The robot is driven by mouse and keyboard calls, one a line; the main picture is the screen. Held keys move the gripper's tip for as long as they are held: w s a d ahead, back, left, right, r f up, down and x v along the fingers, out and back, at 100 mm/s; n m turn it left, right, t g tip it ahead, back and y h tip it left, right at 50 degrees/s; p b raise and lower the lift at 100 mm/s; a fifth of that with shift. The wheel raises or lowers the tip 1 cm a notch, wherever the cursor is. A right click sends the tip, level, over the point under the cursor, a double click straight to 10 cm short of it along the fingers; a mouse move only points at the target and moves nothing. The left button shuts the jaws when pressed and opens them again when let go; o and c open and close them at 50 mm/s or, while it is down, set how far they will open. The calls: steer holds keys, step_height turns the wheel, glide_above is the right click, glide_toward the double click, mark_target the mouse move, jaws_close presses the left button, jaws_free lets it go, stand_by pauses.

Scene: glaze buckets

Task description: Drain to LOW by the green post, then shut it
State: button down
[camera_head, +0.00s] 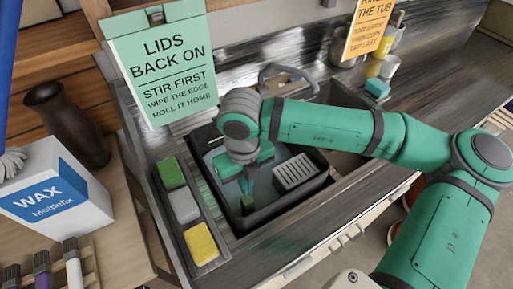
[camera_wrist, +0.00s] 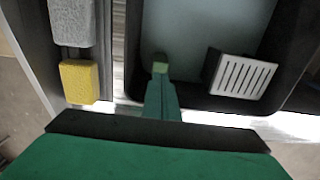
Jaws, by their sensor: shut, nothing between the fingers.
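The dark tub (camera_head: 262,216) sits in the sink and holds grey-blue liquid (camera_head: 217,158); its dark wall also shows in the wrist view (camera_wrist: 290,85). A short green post (camera_head: 247,205) stands inside near the tub's front-left wall, and its top seems to show just past my fingertips in the wrist view (camera_wrist: 160,58). My gripper (camera_head: 246,189) is shut and empty, pointing down right above or against the post; I cannot tell if they touch. Its green fingers show in the wrist view (camera_wrist: 161,70). A white slotted piece (camera_head: 294,172) lies at the tub's right side (camera_wrist: 240,76). No LOW mark is readable.
A tray left of the tub holds a green sponge (camera_head: 170,173), a grey sponge (camera_head: 184,206) and a yellow sponge (camera_head: 201,244). A wax box (camera_head: 58,190) and dark vase (camera_head: 68,125) stand left. My arm crosses above the sink's right.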

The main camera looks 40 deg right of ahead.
stand_by(0.4)
step_height(320, 180, up, 9)
stand_by(0.8)
stand_by(0.5)
